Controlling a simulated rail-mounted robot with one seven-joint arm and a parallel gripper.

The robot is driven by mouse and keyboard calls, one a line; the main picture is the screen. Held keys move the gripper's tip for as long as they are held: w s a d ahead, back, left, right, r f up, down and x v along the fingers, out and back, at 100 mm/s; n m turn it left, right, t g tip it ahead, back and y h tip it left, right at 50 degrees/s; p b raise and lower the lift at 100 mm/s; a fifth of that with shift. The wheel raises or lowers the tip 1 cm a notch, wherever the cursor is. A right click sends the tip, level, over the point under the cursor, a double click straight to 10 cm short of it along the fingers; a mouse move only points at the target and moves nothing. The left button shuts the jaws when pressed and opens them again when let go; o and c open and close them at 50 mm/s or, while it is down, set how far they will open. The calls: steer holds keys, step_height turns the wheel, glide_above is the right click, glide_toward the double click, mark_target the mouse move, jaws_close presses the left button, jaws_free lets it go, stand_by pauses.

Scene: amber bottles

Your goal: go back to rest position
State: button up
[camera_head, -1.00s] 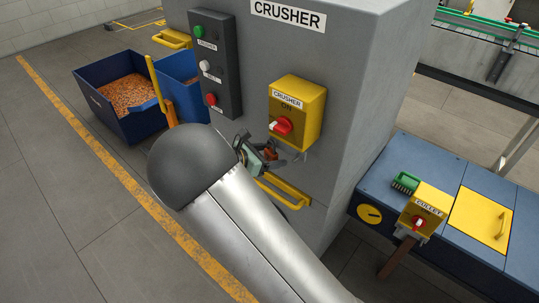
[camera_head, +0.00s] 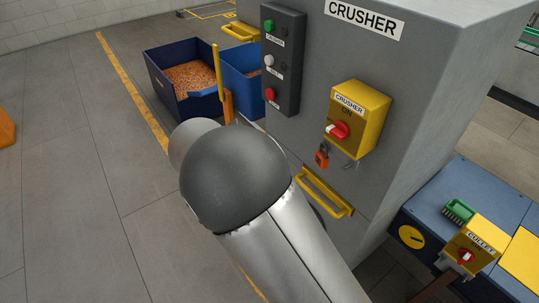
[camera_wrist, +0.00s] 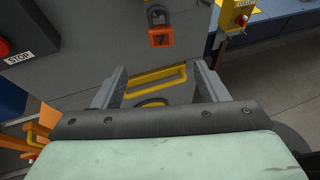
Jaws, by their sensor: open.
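My gripper (camera_wrist: 160,82) is open and empty in the wrist view, its two grey fingers wide apart with a yellow handle (camera_wrist: 155,82) visible beyond them. In the head view my arm hides the gripper. An orange padlock (camera_head: 321,157) hangs below the yellow CRUSHER switch box (camera_head: 365,110), whose red knob (camera_head: 338,130) is on the front. The padlock also shows in the wrist view (camera_wrist: 161,38), marked 7 and clear of my fingers.
The grey crusher cabinet (camera_head: 430,90) stands close in front, with a button panel (camera_head: 283,60). Blue bins (camera_head: 180,98) stand behind to the left. A blue unit with a yellow CULLET box (camera_head: 477,240) is at right. Open floor (camera_head: 70,190) lies left.

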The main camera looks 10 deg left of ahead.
steer(key=s+d+r+m+g+y, duration=0.1)
steer(key=s+d+m+g, duration=0.15)
steer(key=d, duration=0.35)
steer(key=s+d+m+g+y+p, duration=0.1)
steer(key=d+m+g, duration=0.15)
steer(key=d, duration=0.25)
steer(key=s+d+r+m+g+y, duration=0.1)
steer(key=s+d+m, duration=0.1)
steer(key=d+m, duration=0.3)
steer(key=s+d+m+y+p, duration=0.1)
steer(key=s+d+m+y, duration=0.3)
steer(key=s+m, duration=0.3)
steer(key=s+d+r+m+g+y+p, duration=0.1)
steer(key=s+d+m+y, duration=0.3)
steer(key=s, duration=0.5)
steer(key=d+m, duration=0.2)
steer(key=m, duration=0.1)
steer(key=shift+s+d+r, duration=0.15)
steer(key=shift+s, duration=0.25)
